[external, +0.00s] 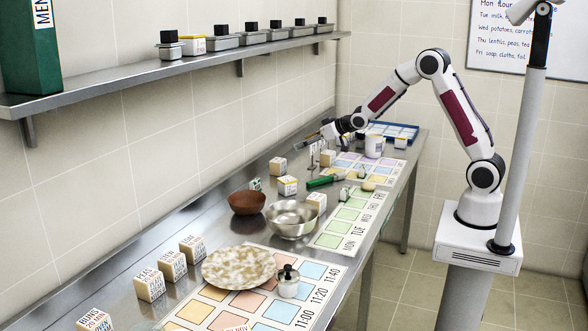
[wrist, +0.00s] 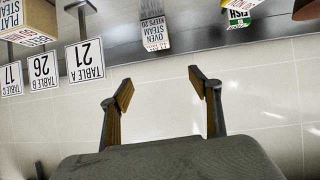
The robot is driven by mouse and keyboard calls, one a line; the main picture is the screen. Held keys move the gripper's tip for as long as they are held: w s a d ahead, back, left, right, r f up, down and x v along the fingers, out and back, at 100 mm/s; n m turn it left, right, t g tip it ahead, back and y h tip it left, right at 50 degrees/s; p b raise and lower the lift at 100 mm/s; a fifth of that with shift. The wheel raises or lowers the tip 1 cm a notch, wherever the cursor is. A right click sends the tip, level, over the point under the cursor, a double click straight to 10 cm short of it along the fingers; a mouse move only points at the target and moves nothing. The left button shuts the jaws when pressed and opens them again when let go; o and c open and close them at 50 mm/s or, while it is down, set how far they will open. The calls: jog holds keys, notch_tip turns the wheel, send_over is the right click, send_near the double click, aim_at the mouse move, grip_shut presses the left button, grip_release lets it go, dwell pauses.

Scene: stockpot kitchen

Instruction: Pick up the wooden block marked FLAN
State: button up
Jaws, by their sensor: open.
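Several pale wooden blocks with printed labels stand on the steel counter in the external view, including a block at the front left (external: 149,286), one at the back (external: 277,166) and one beside the coloured mat (external: 327,157). Lettering on the far ones is too small to read. My gripper (external: 318,136) is above the far part of the counter. In the wrist view my gripper (wrist: 166,88) is open and empty, its fingers apart against the tiled wall. A labelled block (wrist: 154,34) stands beyond the fingertips, apart from them.
A brown bowl (external: 246,202), steel bowl (external: 292,220) and speckled plate (external: 239,267) stand mid-counter. A blue-rimmed tray (external: 412,129) and white tub (external: 374,146) are at the far end. A wall shelf (external: 130,75) runs above. Table signs (wrist: 85,60) show in the wrist view.

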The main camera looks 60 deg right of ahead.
jog(key=t, duration=0.2)
send_near(282, 161)
jog(key=shift+y, duration=0.4)
jog(key=w, duration=0.1)
jog(key=w+d+f, duration=0.1)
jog(key=w, duration=0.2)
jog(key=shift+w+d+f, duration=0.1)
jog(key=shift+d+f, duration=0.1)
jog(key=shift+f, duration=0.15)
jog(key=shift+x, duration=1.25)
jog(key=shift+w, duration=0.15)
jog(key=shift+a+x, duration=0.2)
jog(key=shift+x, duration=1.3)
jog(key=shift+w+f+g, duration=0.15)
jog(key=shift+w, duration=0.35)
jog(key=shift+w+f+g, duration=0.15)
jog(key=shift+w, duration=0.3)
